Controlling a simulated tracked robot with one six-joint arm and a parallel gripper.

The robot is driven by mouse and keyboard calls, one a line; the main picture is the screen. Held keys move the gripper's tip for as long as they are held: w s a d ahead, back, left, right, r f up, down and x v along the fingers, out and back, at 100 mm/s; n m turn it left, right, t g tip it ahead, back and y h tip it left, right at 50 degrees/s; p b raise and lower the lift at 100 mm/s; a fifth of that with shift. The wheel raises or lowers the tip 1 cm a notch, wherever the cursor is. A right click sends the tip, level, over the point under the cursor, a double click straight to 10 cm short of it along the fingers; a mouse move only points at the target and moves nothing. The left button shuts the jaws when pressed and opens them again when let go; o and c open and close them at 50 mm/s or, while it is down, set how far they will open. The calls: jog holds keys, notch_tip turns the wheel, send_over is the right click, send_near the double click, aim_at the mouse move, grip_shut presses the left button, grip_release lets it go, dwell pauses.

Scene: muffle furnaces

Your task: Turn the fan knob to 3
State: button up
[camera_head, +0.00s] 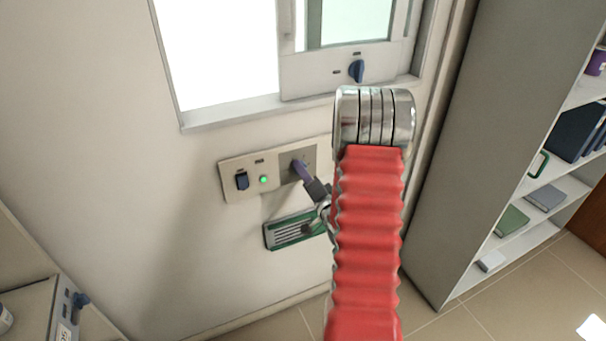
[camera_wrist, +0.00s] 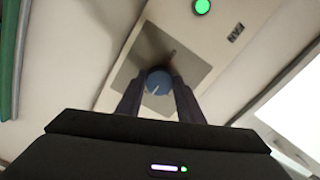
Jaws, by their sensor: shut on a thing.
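The fan knob (camera_wrist: 158,80) is a round blue knob with a white pointer line, on a grey plate of the wall panel. In the wrist view the two dark fingers of my gripper (camera_wrist: 158,90) lie one on each side of the knob and are shut on it. The white line points down in that view. The numbers around the knob cannot be read. In the head view my gripper (camera_head: 302,172) reaches the grey plate on the right part of the cream panel (camera_head: 232,168). The knob itself is hidden there by the fingers.
The panel also carries a dark blue switch (camera_head: 241,180) and a lit green lamp (camera_head: 263,180). A green-framed vent (camera_head: 290,231) sits just below. Above are a window and another blue knob (camera_head: 356,70). A grey shelf unit (camera_head: 470,150) stands at the right.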

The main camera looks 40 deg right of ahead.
jog(key=shift+s+f+m, duration=0.1)
jog(key=shift+f+m, duration=0.2)
jog(key=shift+m, duration=0.4)
jog(key=o, duration=0.7)
jog(key=shift+d, duration=0.1)
jog(key=o, duration=0.4)
jog(key=shift+r, duration=0.2)
jog(key=v, duration=1.3)
jog(key=shift+s+a, duration=0.2)
jog(key=shift+s, duration=0.15)
